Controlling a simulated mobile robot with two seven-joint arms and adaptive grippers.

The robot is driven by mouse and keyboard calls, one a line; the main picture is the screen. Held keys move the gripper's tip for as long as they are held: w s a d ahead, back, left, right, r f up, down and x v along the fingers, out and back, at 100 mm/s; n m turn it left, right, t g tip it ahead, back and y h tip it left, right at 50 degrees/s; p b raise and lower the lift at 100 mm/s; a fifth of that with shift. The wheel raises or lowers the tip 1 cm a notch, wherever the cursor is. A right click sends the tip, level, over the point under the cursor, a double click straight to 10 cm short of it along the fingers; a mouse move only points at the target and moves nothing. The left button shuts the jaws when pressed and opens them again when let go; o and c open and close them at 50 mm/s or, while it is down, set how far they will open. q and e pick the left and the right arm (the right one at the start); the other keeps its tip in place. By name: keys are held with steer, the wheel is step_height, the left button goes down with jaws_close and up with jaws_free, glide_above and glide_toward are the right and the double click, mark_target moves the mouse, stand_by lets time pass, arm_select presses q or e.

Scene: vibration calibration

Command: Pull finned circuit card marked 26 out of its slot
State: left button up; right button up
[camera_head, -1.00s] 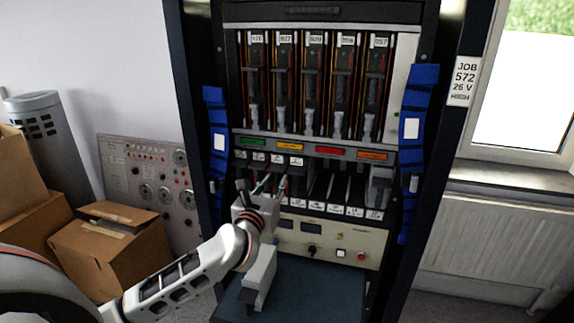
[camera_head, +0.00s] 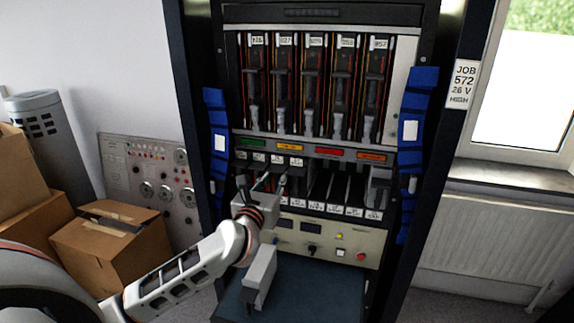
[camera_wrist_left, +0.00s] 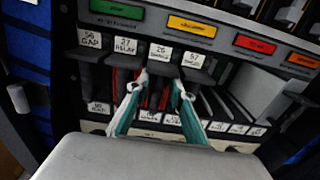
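The card marked 26 (camera_wrist_left: 159,52) sits in the lower row of the rack, third from the left, with its white label facing out. It also shows in the head view (camera_head: 277,160). My left gripper (camera_head: 274,178) is in front of this row. In the left wrist view its two fingers (camera_wrist_left: 160,82) stand apart, one on each side below the 26 label, with the dark card front between them. I cannot tell whether they touch it. The card's fins are hidden inside the slot. My right gripper is not in view.
Cards marked 27 (camera_wrist_left: 124,47) and 57 (camera_wrist_left: 193,60) sit close on either side. Empty-looking slots (camera_head: 335,186) lie to the right. Blue side straps (camera_head: 412,150) flank the rack.

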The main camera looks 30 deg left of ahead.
arm_select(q)
steer(key=shift+r, duration=0.15)
jaws_close()
steer(key=shift+s+d+p, duration=0.15)
steer(key=shift+s+p, duration=0.2)
steer(key=shift+s, duration=0.3)
stand_by(0.5)
steer(key=shift+v, duration=1.45)
steer(key=shift+r, duration=0.15)
